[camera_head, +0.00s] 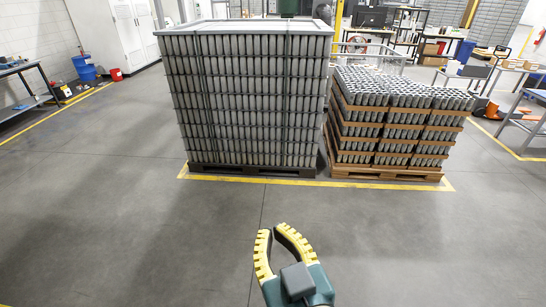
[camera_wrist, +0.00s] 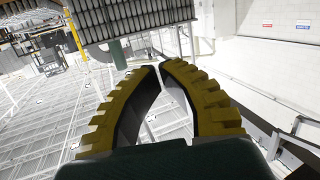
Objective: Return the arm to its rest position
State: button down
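My gripper (camera_head: 272,229) is at the lower middle of the head view, over bare floor and in front of the pallets. Its two yellow ribbed fingers point away from the camera. In the wrist view my gripper (camera_wrist: 159,66) has its fingers curved inward, with the tips almost meeting. Nothing is held between them. Most of my arm is out of view.
A tall pallet of stacked cans (camera_head: 250,105) stands ahead, with a lower pallet of cans (camera_head: 390,125) at its right. A yellow floor line (camera_head: 310,182) runs before them. The near floor is clear.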

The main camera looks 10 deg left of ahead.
jog(key=s+d+r+m+t+h, duration=0.3)
jog(key=d+r+t+h, duration=0.15)
jog(key=r, duration=0.25)
jog(key=s+d+r+m+t+h, duration=0.3)
jog(key=d+r, duration=0.3)
jog(key=r, duration=0.1)
notch_tip(320, 180, up, 19)
jog(key=p, duration=1.8)
jog(key=shift+f+p, duration=0.15)
jog(key=shift+p, duration=0.15)
jog(key=shift+d, duration=0.1)
